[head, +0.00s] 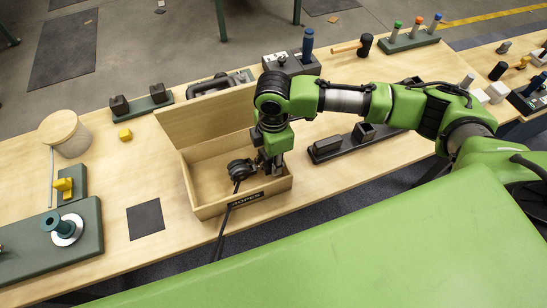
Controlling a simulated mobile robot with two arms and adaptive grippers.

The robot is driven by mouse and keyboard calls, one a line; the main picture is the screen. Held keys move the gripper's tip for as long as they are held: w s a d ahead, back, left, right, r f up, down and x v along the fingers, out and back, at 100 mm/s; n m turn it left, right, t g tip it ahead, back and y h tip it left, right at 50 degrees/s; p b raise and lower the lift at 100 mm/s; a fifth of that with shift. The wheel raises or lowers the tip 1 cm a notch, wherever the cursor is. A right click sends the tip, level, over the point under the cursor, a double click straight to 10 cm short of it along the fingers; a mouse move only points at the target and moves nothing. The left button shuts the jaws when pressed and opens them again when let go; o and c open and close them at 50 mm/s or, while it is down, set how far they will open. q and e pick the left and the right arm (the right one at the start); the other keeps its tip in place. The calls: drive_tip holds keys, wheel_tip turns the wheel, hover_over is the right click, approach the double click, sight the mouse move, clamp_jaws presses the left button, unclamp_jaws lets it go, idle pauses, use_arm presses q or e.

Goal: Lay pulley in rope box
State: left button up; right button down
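The rope box (208,212) is an open light-wood box with a dark label on its front wall and a raised lid or back panel behind it. The pulley, a dark rounded piece (240,168), shows over the inside of the box, with a black cord (222,232) running down across the front wall. I cannot tell if it rests on the box floor. My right gripper (268,163) points down over the right part of the box, right beside the pulley. Its fingertips are partly hidden, so its grip on the pulley is unclear. My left gripper is out of view.
Left of the box are a dark square mat (146,219), a lidded pot (66,132), a yellow block (126,134) and a green base with a spool (64,228). A dark tray (340,146) lies to the right. A green surface (380,250) fills the foreground.

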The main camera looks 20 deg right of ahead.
drive_tip(key=c, duration=2)
unclamp_jaws()
drive_tip(key=shift+f, duration=0.1)
drive_tip(key=shift+r, duration=0.35)
wheel_tip(320, 180, up, 13)
drive_tip(key=shift+f+b, duration=0.2)
drive_tip(key=shift+b, duration=0.45)
drive_tip(key=shift+s, duration=0.1)
